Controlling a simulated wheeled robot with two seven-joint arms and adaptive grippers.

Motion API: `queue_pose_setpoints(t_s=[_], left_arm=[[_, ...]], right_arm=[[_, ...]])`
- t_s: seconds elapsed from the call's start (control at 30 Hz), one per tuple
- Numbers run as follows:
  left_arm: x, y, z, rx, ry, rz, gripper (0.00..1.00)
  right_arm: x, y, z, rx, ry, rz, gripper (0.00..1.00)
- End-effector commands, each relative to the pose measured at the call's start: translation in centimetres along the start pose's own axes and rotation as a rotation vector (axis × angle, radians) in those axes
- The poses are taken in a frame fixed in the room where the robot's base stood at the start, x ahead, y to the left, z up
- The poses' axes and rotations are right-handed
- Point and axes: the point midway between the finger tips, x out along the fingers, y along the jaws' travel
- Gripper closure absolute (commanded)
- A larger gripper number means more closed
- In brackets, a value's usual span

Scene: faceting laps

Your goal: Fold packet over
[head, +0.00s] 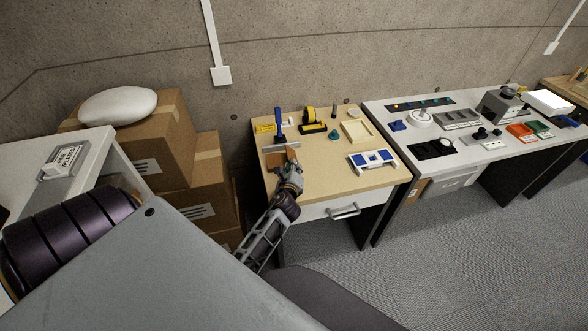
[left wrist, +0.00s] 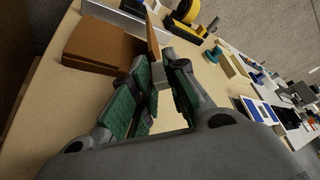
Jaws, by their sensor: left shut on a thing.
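The packet (head: 274,160) is a flat brown piece lying on the left part of the wooden-topped table. In the left wrist view its flat part (left wrist: 98,47) lies on the table, and a thin brown flap (left wrist: 153,42) stands up at its right edge. My left gripper (left wrist: 158,70) is shut on this flap, with green-padded fingers on either side. In the head view the left gripper (head: 291,164) is at the right side of the packet, and the flap (head: 291,153) shows just above the fingers. My right gripper is in neither view.
A grey metal bar (head: 281,147) lies behind the packet, with a blue-handled tool (head: 278,120) beyond it. A black-and-yellow tape dispenser (head: 312,126), a shallow tray (head: 356,131) and a blue-and-white holder (head: 373,161) stand to the right.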

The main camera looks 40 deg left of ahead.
Motion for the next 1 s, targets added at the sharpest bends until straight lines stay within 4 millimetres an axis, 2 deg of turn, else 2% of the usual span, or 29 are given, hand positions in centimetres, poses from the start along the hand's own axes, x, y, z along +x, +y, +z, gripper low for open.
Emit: queue_pose_setpoints(t_s=[0.23, 0.47, 0.5, 0.67, 0.87, 1.0], left_arm=[[0.0, 0.1, 0.0, -0.017, 0.0, -0.006, 1.0], [0.0, 0.1, 0.0, -0.016, 0.0, -0.006, 1.0], [0.0, 0.1, 0.0, -0.016, 0.0, -0.006, 0.82], [0.0, 0.1, 0.0, -0.016, 0.0, -0.006, 0.62], [0.0, 0.1, 0.0, -0.016, 0.0, -0.006, 0.62], [0.0, 0.1, 0.0, -0.016, 0.0, -0.006, 0.62]], right_arm=[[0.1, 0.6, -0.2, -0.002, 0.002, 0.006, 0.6], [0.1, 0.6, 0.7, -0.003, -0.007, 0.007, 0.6], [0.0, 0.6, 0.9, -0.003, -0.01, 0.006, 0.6], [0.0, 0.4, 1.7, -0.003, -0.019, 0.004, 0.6], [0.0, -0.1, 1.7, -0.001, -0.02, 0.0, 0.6], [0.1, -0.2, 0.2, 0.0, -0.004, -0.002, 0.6]])
